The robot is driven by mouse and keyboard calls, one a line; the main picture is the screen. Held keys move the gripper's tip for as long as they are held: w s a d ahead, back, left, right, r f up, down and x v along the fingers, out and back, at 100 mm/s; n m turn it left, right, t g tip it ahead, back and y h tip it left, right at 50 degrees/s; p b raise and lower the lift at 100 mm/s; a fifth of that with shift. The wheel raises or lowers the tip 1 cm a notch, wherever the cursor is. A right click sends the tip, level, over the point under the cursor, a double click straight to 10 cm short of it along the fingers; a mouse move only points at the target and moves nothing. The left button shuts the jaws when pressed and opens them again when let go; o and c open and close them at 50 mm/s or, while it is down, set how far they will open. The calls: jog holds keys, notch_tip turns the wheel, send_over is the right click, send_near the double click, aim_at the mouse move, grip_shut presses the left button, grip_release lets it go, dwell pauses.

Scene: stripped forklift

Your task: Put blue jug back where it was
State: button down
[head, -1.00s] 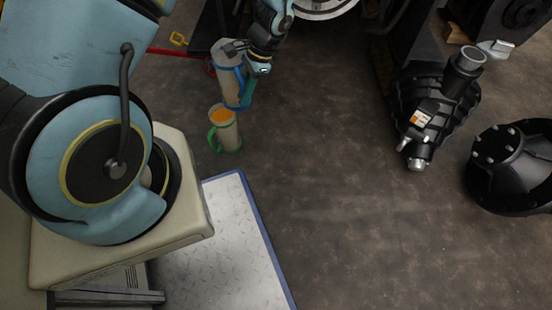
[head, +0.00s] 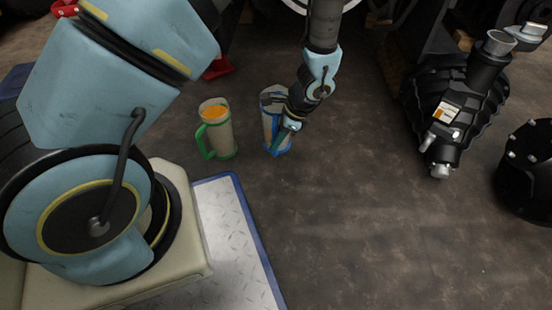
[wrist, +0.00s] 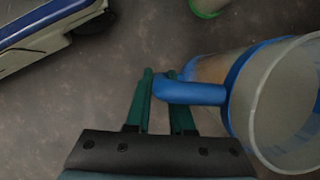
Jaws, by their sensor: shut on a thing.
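The blue jug (head: 269,124), pale with blue bands and a blue handle, is upright beside the green jug, at or just above the floor; I cannot tell if its base touches. My gripper (head: 288,132) is at its right side. In the wrist view the blue jug (wrist: 285,100) fills the right, and my gripper (wrist: 160,82) is shut on its blue handle, between green fingers. The arm hides part of the jug in the head view.
The green jug (head: 217,130), orange inside, stands just left of the blue jug; its edge shows in the wrist view (wrist: 207,6). A blue-edged metal plate (head: 232,240) lies nearer. A black axle housing (head: 450,110) lies at right. The middle floor is clear.

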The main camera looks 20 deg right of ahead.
aim_at(276, 154)
notch_tip(276, 154, down, 7)
jog(key=b, duration=0.3)
jog(key=shift+r, duration=0.25)
jog(key=c, duration=0.8)
grip_release()
